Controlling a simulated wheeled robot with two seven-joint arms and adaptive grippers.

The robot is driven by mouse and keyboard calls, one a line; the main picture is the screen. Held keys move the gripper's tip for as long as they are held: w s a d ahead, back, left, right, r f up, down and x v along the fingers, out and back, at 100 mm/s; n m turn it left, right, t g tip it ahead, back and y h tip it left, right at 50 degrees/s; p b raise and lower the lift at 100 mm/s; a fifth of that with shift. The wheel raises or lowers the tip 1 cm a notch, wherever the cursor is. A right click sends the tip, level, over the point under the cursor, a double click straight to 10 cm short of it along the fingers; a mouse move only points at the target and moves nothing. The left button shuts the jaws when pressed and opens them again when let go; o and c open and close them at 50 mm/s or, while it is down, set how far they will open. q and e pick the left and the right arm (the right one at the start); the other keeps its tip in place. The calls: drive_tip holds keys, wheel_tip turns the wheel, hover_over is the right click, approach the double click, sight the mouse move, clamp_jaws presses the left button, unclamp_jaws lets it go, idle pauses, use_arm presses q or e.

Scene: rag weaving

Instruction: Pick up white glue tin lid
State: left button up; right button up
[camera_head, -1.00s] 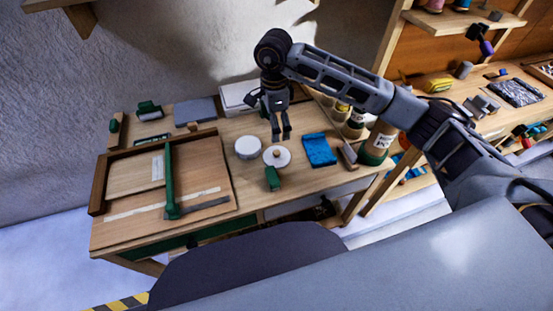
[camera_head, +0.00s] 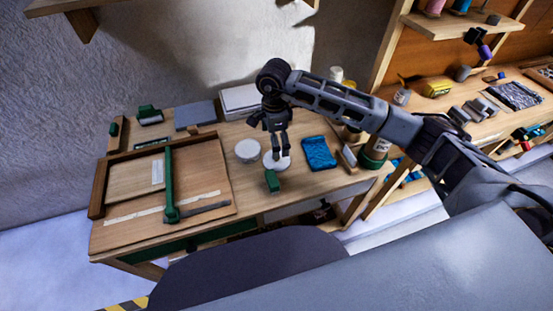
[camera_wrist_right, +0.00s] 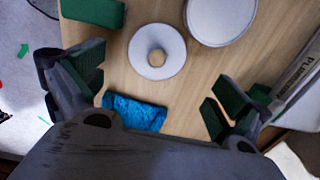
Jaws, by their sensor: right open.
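The white lid (camera_head: 282,166), a round disc with a small wooden knob, lies on the wooden table and is partly hidden by my right gripper (camera_head: 280,157). In the right wrist view the whole lid (camera_wrist_right: 145,67) shows, with its knob upward. The round white tin (camera_head: 247,151) stands just left of the lid; it shows at the top of the right wrist view (camera_wrist_right: 222,18). My right gripper points down over the lid. Its fingers (camera_wrist_right: 158,92) are spread wide with nothing between them; contact with the lid is not visible. My left gripper is not in view.
A green block (camera_head: 272,181) sits in front of the lid. A folded blue cloth (camera_head: 319,154) lies to its right. A wooden frame board with a green bar (camera_head: 169,180) fills the table's left.

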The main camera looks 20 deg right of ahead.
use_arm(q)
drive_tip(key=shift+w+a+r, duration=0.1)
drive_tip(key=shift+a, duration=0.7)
use_arm(e)
drive_tip(key=shift+f, duration=1.45)
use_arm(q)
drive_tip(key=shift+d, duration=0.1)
use_arm(e)
drive_tip(key=shift+f, duration=0.15)
drive_tip(key=shift+s+d+f, duration=0.1)
drive_tip(key=shift+d+f, duration=0.05)
drive_tip(key=shift+f, duration=0.35)
wheel_tip(320, 180, down, 3)
drive_tip(key=shift+s+d+r+p, duration=0.1)
drive_tip(key=shift+d+r+p, duration=0.1)
drive_tip(key=shift+p, duration=0.15)
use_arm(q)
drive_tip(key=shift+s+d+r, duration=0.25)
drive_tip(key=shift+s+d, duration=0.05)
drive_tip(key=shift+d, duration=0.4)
use_arm(e)
drive_tip(key=shift+f, duration=0.65)
drive_tip(key=c, duration=1.2)
drive_tip(key=shift+s, duration=0.15)
drive_tip(key=shift+c, duration=1.3)
